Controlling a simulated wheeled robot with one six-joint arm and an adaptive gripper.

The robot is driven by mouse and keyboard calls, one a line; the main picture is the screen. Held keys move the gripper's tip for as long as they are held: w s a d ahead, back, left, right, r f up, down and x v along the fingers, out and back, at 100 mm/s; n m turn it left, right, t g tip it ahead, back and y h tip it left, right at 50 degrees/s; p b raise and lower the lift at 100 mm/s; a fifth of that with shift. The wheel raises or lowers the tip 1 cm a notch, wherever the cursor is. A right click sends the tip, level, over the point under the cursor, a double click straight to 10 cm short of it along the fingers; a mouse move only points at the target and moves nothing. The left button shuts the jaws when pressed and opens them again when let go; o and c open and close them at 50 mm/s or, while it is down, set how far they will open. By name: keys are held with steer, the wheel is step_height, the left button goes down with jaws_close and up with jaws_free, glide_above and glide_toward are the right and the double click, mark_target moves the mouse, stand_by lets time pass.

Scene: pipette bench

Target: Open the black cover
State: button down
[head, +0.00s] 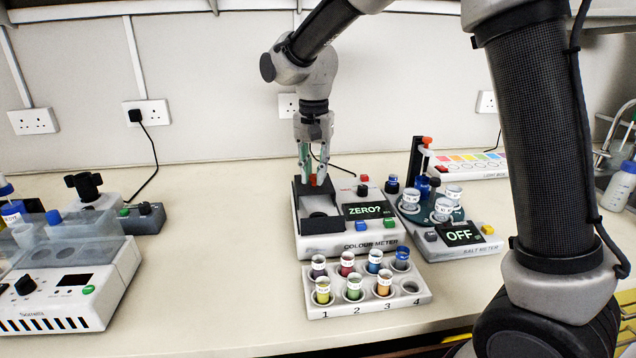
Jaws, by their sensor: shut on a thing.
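The colour meter (370,241) stands in the middle of the bench, its screen reading "ZERO?". Its black cover (311,197) stands raised at the back of the black-framed compartment at the meter's left. The compartment's floor and round well (318,215) show from above. My gripper (313,180) points down at the cover's top edge. It is shut on the cover's red tab, which shows between the fingertips. The fingers hide part of the tab.
A white rack (366,304) with several labelled vials stands in front of the meter. A second meter reading "OFF" (460,235) with cups stands close on the right. A white device (70,290) is at the left. Bench between it and the colour meter is clear.

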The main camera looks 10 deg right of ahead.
steer(key=w, duration=0.2)
steer(key=shift+w, duration=0.3)
steer(key=c, duration=1.3)
jaws_free()
steer(key=shift+o, duration=0.2)
step_height(320, 180, up, 12)
